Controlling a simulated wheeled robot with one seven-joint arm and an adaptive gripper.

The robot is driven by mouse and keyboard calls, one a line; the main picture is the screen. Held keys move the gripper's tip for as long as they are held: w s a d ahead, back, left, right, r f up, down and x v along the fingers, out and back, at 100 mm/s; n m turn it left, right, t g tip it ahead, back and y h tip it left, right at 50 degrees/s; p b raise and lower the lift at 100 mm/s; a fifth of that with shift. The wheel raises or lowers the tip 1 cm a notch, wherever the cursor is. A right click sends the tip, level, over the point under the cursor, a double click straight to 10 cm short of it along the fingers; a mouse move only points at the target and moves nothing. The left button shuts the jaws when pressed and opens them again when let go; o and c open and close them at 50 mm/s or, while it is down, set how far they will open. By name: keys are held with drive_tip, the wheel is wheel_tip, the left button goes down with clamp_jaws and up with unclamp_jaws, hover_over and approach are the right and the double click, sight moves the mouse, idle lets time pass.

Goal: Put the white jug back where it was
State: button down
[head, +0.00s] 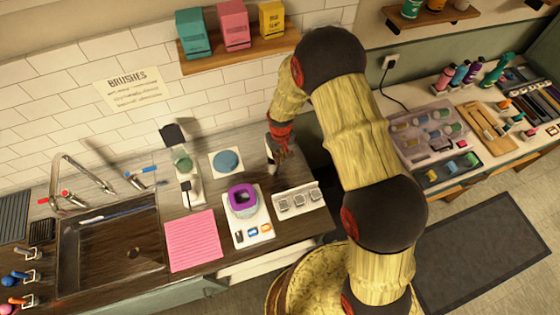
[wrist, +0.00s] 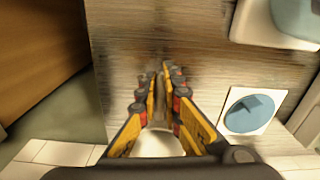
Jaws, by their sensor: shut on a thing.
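My gripper (head: 279,147) is over the right part of the counter, close to the tiled wall. In the wrist view its two yellow and black fingers (wrist: 161,78) stand close together. A white, rounded thing (wrist: 157,144) shows between them near the palm, and I take it for the white jug. The gripper is shut on it. In the head view a small pale part (head: 271,160) shows beside the fingers, and the rest is hidden. I cannot tell whether it touches the counter.
A white tile with a blue disc (head: 226,161) lies left of my gripper. In front stand a purple-rimmed thing on a white base (head: 243,200) and a white tray with several small squares (head: 298,200). A pink mat (head: 193,240) and a sink (head: 110,245) are further left. A shelf (head: 240,52) hangs above.

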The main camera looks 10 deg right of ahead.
drive_tip(key=shift+f, duration=1.15)
drive_tip(key=shift+f, duration=0.1)
drive_tip(key=c, duration=2)
unclamp_jaws()
drive_tip(key=r, duration=1.2)
drive_tip(key=shift+s+d+r, duration=0.1)
drive_tip(key=shift+s+r, duration=0.1)
